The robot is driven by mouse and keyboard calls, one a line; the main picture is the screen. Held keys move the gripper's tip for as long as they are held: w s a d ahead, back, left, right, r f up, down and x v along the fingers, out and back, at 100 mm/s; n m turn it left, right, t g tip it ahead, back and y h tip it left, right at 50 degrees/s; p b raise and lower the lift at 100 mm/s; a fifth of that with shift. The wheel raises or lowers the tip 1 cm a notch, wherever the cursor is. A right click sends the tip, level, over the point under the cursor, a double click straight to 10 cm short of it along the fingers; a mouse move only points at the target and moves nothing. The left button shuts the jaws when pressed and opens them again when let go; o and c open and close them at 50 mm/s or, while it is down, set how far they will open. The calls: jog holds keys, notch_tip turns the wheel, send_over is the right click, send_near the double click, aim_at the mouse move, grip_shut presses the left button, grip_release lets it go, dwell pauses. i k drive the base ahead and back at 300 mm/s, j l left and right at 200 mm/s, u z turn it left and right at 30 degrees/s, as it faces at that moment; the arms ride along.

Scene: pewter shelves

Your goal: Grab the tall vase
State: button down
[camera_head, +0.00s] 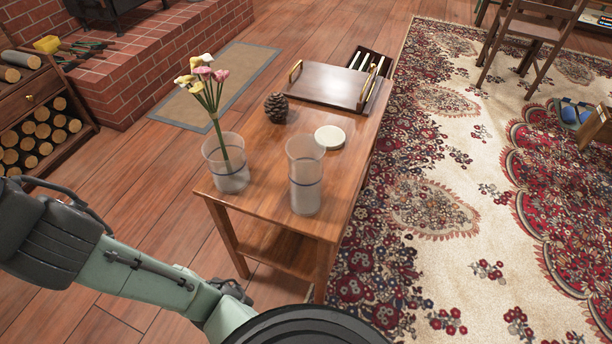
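A tall, narrow translucent vase (305,178) with a dark blue band stands upright near the front right corner of a wooden table (262,200). A shorter, wider translucent vase (228,165) with a similar band stands to its left and holds yellow, white and pink flowers (204,82). The tall vase looks empty of flowers. My arm reaches in from the left, below the table's front edge, and a dark round part of my body is at the bottom. My gripper's fingers cannot be made out.
A pine cone (278,107), a round white disc (330,137) and a brown tray (330,86) with handles are behind the vases. A brick hearth (150,60) and log rack (38,115) are at left. A patterned rug (440,210) lies right of the table.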

aim_at(305, 153)
jog(key=l+u, duration=0.1)
jog(key=l, duration=0.35)
jog(key=k+l+u, duration=0.1)
jog(key=l, duration=0.3)
jog(key=k+l+u, duration=0.1)
jog(key=l, duration=0.35)
jog(key=k+l+u, duration=0.15)
jog(key=l, duration=0.25)
jog(key=l+u, duration=0.1)
jog(key=l, duration=0.3)
jog(key=k, duration=0.05)
